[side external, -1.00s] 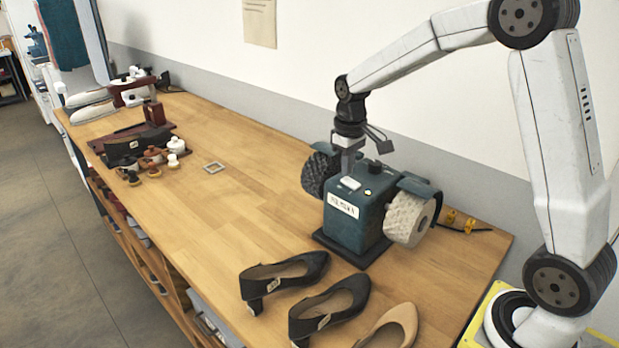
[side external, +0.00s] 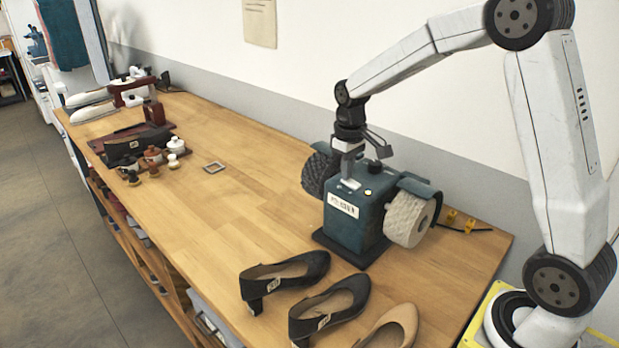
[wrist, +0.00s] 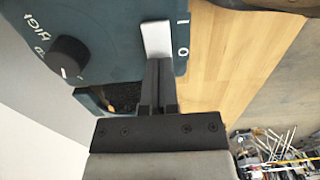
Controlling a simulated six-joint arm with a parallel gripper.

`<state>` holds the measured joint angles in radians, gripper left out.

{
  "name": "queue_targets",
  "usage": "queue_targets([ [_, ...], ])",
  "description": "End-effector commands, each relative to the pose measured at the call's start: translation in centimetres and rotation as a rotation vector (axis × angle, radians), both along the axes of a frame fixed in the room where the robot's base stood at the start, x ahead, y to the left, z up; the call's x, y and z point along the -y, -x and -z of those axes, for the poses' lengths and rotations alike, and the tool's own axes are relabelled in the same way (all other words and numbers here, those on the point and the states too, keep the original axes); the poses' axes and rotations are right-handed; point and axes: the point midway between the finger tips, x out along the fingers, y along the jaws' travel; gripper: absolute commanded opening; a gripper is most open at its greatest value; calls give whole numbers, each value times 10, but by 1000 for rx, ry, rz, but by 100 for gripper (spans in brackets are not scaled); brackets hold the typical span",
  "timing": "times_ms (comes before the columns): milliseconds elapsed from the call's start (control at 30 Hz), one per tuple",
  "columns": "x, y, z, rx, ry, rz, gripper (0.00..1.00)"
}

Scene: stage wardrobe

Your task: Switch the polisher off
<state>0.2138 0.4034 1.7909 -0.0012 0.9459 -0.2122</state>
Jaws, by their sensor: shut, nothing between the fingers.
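The polisher (side external: 352,226) is a teal box on the wooden bench, with a pale buffing wheel (side external: 405,220) on its right and a darker one on its left. Its top carries a white switch (wrist: 156,40) beside printed I and O marks, and a black knob (wrist: 68,57) with curved lettering. My gripper (wrist: 158,62) is shut and empty, pointing down over the polisher's top. Its fingertips are at the O end of the switch; I cannot tell whether they press it. In the side view, my gripper (side external: 348,174) hides part of the switch.
Black shoes (side external: 285,272) and a beige shoe (side external: 392,328) stand in front of the polisher. The wall is close behind. The middle of the bench is clear.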

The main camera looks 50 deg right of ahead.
Motion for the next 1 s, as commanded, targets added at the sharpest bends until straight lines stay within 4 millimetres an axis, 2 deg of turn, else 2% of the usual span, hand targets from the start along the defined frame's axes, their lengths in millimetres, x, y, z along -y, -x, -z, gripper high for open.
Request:
queue_targets([
  [600, 0, 1, 5, -2, 0, 0, 0],
  [1000, 0, 0, -14, 0, 0, 0, 0],
])
